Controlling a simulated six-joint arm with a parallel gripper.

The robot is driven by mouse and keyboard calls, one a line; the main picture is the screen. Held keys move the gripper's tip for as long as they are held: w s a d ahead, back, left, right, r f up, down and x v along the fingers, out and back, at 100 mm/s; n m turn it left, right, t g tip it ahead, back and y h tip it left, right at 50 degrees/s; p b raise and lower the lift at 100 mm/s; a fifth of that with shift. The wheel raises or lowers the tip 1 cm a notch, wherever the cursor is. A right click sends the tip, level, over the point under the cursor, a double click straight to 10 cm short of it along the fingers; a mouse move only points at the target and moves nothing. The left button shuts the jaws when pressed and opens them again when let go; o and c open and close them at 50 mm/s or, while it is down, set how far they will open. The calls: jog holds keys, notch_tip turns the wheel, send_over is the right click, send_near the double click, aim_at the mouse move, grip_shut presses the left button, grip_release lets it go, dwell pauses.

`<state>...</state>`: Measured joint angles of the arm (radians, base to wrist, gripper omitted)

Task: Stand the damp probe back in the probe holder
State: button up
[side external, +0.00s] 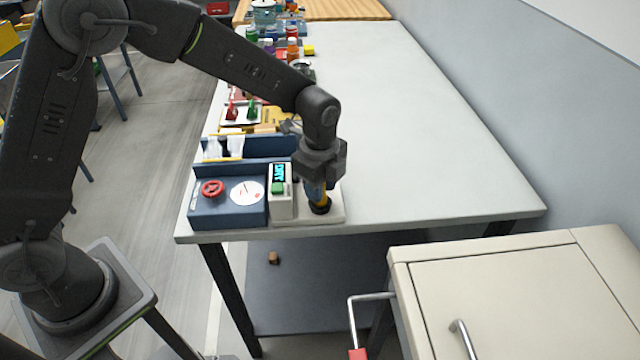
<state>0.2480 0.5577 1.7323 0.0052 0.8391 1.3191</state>
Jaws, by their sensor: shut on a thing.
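My gripper hides the probe's upper part. The probe's lower end is at a dark ring on a pale base (337,214), which looks like the probe holder. I cannot tell from this view how deep the probe sits in it. A white meter (282,208) with a lit display and a green button stands just left of the probe.
A blue box (228,212) with a red handwheel and a dial stands left of the meter. Behind it are a blue tray, red and green clips and several bottles along the table's left side. The table's right side (430,150) is clear. A cream cabinet (520,290) stands in front.

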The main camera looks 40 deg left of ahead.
jog(key=shift+f, duration=0.25)
jog(key=o, duration=0.9)
jog(key=shift+f, duration=0.1)
notch_tip(320, 180, up, 12)
jog(key=shift+r, duration=0.1)
jog(key=shift+s+r, duration=0.1)
jog(key=shift+r, duration=0.2)
